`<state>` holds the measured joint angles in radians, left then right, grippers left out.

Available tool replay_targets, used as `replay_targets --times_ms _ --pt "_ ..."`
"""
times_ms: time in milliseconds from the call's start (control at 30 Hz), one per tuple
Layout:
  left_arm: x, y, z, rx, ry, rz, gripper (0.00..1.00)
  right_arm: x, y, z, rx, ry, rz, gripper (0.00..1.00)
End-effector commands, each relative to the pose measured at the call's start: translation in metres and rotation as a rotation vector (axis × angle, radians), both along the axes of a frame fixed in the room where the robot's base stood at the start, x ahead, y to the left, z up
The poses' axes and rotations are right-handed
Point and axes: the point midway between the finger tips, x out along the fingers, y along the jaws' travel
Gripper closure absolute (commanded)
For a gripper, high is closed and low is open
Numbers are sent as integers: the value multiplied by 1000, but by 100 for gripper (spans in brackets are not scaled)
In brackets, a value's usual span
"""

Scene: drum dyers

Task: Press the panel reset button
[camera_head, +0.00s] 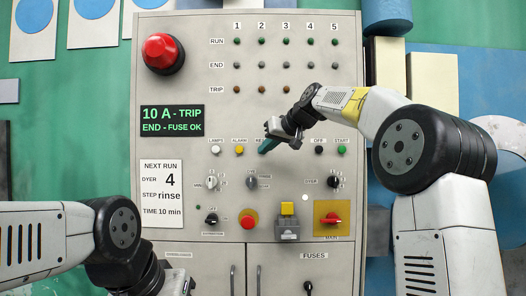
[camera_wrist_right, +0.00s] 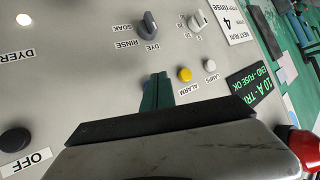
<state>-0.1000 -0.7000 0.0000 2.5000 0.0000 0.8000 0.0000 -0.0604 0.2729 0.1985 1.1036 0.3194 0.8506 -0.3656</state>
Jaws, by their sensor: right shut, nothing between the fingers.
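The grey control panel (camera_head: 200,100) fills the middle of the head view. Its button row has a white lamps button (camera_head: 215,150), a yellow alarm button (camera_head: 239,150), a black off button (camera_head: 318,150) and a green start button (camera_head: 342,150). A label starting "RE" shows between alarm and off; the button under it is hidden by my right gripper (camera_head: 265,146). That gripper's teal fingers are shut and empty, at the panel face beside the alarm button (camera_wrist_right: 185,74). I cannot tell whether they touch. Part of my left gripper (camera_head: 176,284) shows low at left, fingers unclear.
Rotary knobs (camera_head: 251,183) sit below the buttons, with a red-and-yellow main switch (camera_head: 332,219) at lower right. A large red mushroom button (camera_head: 163,54) is at upper left. A green display (camera_head: 172,120) reads "10 A - TRIP, END - FUSE OK".

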Motion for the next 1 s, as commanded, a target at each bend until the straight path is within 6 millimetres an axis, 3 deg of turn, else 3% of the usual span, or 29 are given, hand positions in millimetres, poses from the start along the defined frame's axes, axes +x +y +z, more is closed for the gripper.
replay_targets --times_ms 1000 --pt "0 0 0 0 0 0 100 9 0 0 0 0 0 100"
